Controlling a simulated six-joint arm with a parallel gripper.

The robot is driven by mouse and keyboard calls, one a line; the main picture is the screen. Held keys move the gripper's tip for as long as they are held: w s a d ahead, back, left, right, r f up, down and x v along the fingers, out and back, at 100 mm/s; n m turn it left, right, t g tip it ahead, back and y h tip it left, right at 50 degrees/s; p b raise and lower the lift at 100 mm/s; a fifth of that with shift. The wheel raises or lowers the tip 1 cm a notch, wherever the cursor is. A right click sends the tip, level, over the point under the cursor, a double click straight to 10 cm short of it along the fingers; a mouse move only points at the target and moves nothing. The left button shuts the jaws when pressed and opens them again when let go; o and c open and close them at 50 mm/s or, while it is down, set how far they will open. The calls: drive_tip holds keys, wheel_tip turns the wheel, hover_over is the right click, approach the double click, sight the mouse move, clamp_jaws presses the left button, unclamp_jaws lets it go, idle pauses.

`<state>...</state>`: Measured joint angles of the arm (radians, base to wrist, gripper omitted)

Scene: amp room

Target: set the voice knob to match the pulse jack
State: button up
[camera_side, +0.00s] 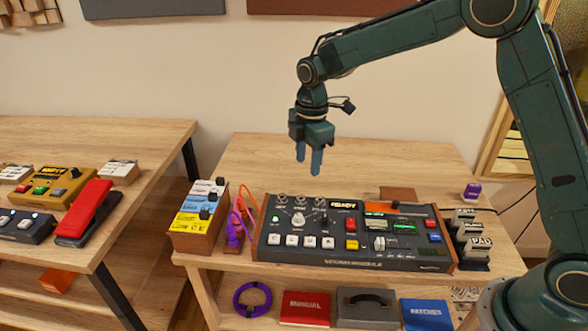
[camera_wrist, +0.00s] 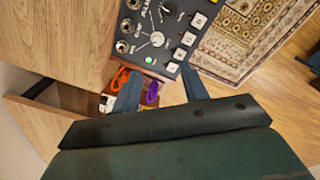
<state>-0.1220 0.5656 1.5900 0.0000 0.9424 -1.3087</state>
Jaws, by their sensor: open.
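The dark control box (camera_side: 350,264) stands on the wooden table. A large white knob (camera_side: 298,218) with marks around it sits on its left part, and it also shows in the wrist view (camera_wrist: 157,39). A smaller black knob (camera_side: 324,220) is to its right. The lettering is too small to tell which is the voice knob. A row of round jacks (camera_side: 299,200) lies behind the knobs; the wrist view shows them too (camera_wrist: 127,25). I cannot tell which is the pulse jack. My gripper (camera_side: 309,166) is open and empty, well above the box, touching nothing.
Orange and purple cables (camera_side: 236,230) stand left of the box beside a block of coloured pedals (camera_side: 198,222). White push buttons (camera_side: 293,241) line the box front. Black pedals (camera_side: 470,235) are at right. The table behind the box is mostly clear.

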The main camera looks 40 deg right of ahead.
drive_tip(key=n, duration=0.2)
hover_over(299, 216)
wheel_tip(299, 216, down, 4)
drive_tip(key=shift+w+f, duration=0.1)
drive_tip(key=shift+f, duration=0.15)
wheel_tip(299, 216, down, 14)
drive_tip(key=shift+r, duration=0.25)
idle(0.3)
clamp_jaws()
